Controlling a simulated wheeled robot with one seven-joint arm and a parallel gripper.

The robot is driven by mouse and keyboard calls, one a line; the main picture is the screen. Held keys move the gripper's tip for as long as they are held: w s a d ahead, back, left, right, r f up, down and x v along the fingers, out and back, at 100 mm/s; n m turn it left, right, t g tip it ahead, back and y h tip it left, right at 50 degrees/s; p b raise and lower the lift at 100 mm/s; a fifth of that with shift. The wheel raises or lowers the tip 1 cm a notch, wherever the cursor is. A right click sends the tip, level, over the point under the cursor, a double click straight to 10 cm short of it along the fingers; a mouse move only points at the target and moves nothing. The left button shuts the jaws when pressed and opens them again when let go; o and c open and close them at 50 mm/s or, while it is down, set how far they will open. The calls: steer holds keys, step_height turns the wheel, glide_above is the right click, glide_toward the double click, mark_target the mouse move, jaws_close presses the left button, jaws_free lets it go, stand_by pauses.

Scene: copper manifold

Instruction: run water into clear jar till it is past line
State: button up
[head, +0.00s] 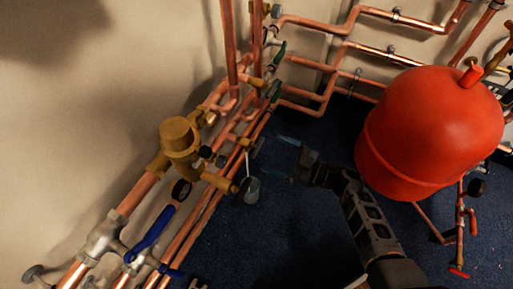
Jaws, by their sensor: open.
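A small greyish, see-through jar (252,192) stands low beside the copper pipes, just right of a brass outlet (222,183) with a dark round knob (241,191). A thin pale vertical streak (247,164) shows just above the jar; I cannot tell whether it is water or a solid part. The jar's line and any water level are too small to make out. My gripper (280,158) is open and empty, with its two bluish fingers apart and pointing left toward the pipes. It is to the upper right of the jar and apart from it in the picture.
Copper pipes run along the left wall, with a brass valve body (179,136) and a blue lever (151,235). A large red tank (430,130) stands close right of my arm. More pipes (370,50) cross the back wall. Dark blue carpet (270,240) lies clear in front.

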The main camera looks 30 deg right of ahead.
mark_target(252, 146)
steer(key=shift+f+b+x, duration=0.2)
steer(key=shift+b+x, duration=1.2)
steer(key=shift+x, duration=2.95)
steer(key=c, duration=1)
steer(key=shift+o, duration=0.2)
steer(key=shift+r+p, duration=0.2)
steer(key=shift+p, duration=0.4)
steer(key=shift+r+m+p, duration=0.1)
steer(key=shift+m+p, duration=0.8)
steer(key=shift+p, duration=0.15)
steer(key=shift+m+p, duration=0.5)
steer(key=shift+p, duration=0.05)
steer(key=shift+f, duration=0.35)
steer(key=shift+c, duration=0.3)
